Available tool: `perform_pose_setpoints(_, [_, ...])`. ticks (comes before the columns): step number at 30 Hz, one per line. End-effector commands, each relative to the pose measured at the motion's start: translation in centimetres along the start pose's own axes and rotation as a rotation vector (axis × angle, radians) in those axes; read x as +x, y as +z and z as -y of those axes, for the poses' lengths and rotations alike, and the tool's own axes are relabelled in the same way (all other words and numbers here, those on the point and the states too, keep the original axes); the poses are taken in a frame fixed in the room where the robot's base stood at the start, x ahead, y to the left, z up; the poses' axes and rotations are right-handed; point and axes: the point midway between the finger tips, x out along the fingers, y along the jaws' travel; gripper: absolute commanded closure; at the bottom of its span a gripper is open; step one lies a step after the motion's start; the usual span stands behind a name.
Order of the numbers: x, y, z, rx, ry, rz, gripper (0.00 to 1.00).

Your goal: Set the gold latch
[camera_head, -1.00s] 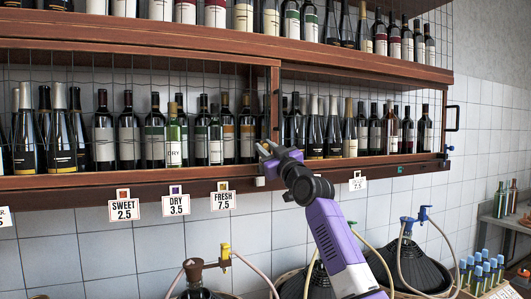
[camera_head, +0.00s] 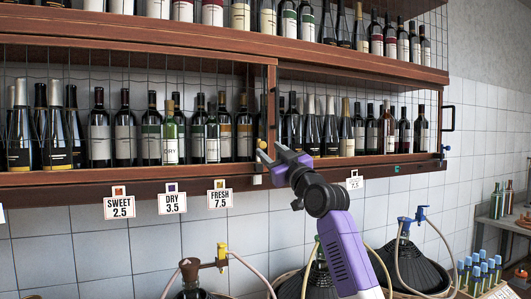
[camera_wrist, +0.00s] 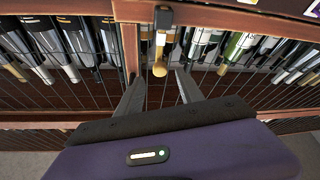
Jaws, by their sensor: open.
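The gold latch shows in the wrist view as a round gold knob (camera_wrist: 160,69) on a short stem below a dark bracket on the wooden shelf frame. In the head view a small gold knob (camera_head: 262,144) shows at the post between the two mesh-fronted bays, right by my gripper's tips. My gripper (camera_wrist: 160,84) is open, with one finger on each side of the knob's line. The knob sits roughly at or just beyond the fingertips, with gaps on both sides; I see no contact. In the head view my gripper (camera_head: 272,152) partly hides the post.
Wine bottles (camera_head: 150,130) stand behind wire mesh on both sides. A blue latch (camera_head: 444,149) is at the shelf's right end, near a black handle (camera_head: 448,117). Price tags hang below the ledge (camera_head: 90,188). Demijohns with hoses (camera_head: 410,262) stand below.

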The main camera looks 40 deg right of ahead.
Motion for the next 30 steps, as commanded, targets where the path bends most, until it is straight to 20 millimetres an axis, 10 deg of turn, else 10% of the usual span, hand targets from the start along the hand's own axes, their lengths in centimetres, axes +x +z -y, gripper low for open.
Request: perform_pose_setpoints(30, [-2.4,-2.1,-1.1,0.046,0.041,-0.065,0.56])
